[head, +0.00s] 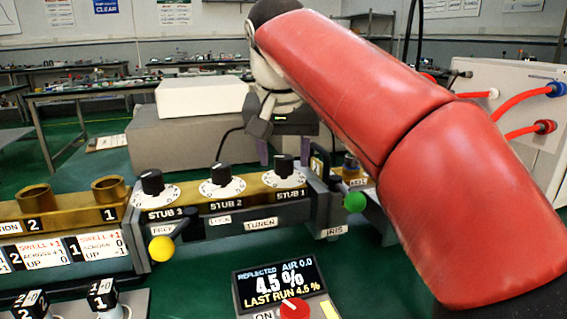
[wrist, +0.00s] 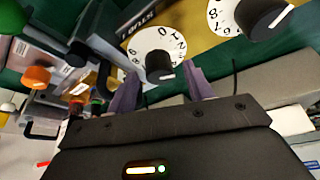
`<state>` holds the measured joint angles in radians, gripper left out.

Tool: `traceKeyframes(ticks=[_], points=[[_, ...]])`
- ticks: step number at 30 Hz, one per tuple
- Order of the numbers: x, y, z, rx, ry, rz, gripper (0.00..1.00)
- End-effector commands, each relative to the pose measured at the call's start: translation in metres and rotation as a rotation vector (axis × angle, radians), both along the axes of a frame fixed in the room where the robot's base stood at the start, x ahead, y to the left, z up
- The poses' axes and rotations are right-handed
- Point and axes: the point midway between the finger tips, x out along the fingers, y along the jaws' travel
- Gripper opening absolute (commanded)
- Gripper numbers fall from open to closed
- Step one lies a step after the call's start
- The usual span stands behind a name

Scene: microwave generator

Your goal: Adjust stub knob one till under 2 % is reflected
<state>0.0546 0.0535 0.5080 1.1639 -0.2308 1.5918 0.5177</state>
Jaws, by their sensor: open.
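The black stub 1 knob (head: 284,165) stands on its white dial, rightmost of three on the brass tuner. In the wrist view the knob (wrist: 158,65) is at the mouth between the two purple fingers. My gripper (head: 284,150) is open just behind it; in the wrist view, gaps show on both sides between knob and fingers (wrist: 161,75). Whether either finger touches is unclear. The display (head: 279,285) reads reflected 4.5 %, air 0.0, last run 4.5 %.
The stub 2 knob (head: 221,174) and stub 3 knob (head: 152,182) stand to the left. A green ball (head: 355,202) and a yellow ball (head: 161,248) stick out in front of the tuner. A red knob (head: 294,309) sits below the display. Grey boxes (head: 185,140) stand behind.

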Motion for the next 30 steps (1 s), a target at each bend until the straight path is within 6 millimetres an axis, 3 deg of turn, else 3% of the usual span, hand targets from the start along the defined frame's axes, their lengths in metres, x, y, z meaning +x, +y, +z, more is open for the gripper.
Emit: traceKeyframes(ticks=[4,13,23,30], points=[[0.0044,-0.001,-0.0113,-0.001,0.0,-0.001,0.52],[0.0053,-0.0009,-0.0124,0.0,0.0,0.0,0.5],[0.0052,-0.0009,-0.0123,0.0,0.0,0.0,0.07],[0.0047,-0.001,-0.0106,-0.002,0.001,0.096,0.07]])
